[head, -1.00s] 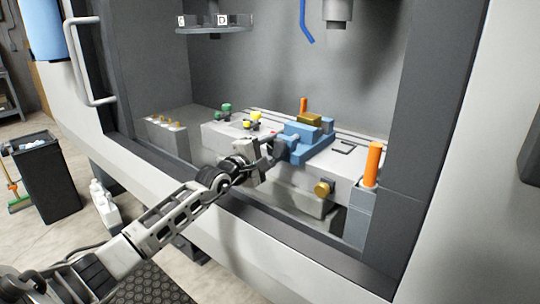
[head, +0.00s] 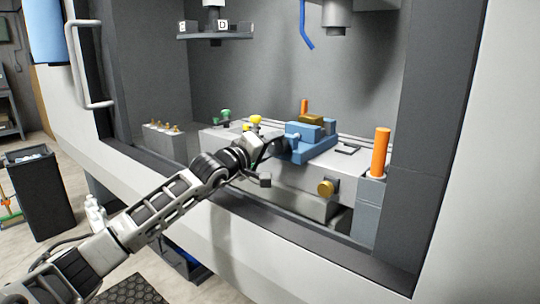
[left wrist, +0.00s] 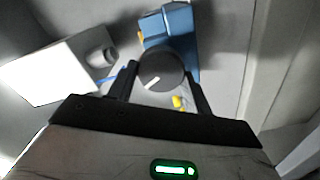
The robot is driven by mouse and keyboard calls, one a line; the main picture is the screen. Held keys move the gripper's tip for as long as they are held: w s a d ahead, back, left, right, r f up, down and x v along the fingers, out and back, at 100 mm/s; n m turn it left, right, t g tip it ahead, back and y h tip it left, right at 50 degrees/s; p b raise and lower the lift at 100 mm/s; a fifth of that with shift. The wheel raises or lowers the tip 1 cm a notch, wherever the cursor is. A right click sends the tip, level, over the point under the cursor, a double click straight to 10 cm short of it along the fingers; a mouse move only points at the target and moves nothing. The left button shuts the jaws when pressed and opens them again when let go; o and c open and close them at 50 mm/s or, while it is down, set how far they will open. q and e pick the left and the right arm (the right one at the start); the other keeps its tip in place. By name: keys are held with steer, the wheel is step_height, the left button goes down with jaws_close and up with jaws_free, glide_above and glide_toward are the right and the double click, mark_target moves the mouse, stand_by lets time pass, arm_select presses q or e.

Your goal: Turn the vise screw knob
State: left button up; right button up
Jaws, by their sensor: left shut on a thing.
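The blue vise (head: 312,152) stands on the grey machine table, with a brownish-gold block (head: 312,119) on its top. Its round grey screw knob (left wrist: 160,66) has a white mark and faces the camera in the left wrist view, with the blue vise body (left wrist: 178,35) behind it. My left gripper (head: 282,144) reaches the left end of the vise. In the left wrist view its two dark fingers (left wrist: 163,80) lie on either side of the knob and are shut on it. In the head view the knob is mostly hidden by the gripper. My right gripper is not in view.
An orange cylinder (head: 381,152) stands on a grey post at the right. Yellow and green knobs (head: 254,120) are left of the vise. A spindle (head: 337,14) and blue hose (head: 305,28) hang above.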

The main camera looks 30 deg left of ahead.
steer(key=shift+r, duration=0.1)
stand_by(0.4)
arm_select(q)
steer(key=o, duration=1)
steer(key=shift+s+f+b, duration=0.15)
steer(key=shift+s+b, duration=0.15)
steer(key=shift+s, duration=0.15)
steer(key=s+b, duration=0.1)
steer(key=s, duration=0.3)
steer(key=s+b, duration=0.1)
steer(key=s, duration=0.4)
steer(key=s+a+b, duration=0.1)
steer(key=s, duration=0.3)
steer(key=shift+s+b, duration=0.25)
steer(key=shift+b, duration=0.1)
steer(key=shift+s+a, duration=0.1)
steer(key=shift+s, duration=0.7)
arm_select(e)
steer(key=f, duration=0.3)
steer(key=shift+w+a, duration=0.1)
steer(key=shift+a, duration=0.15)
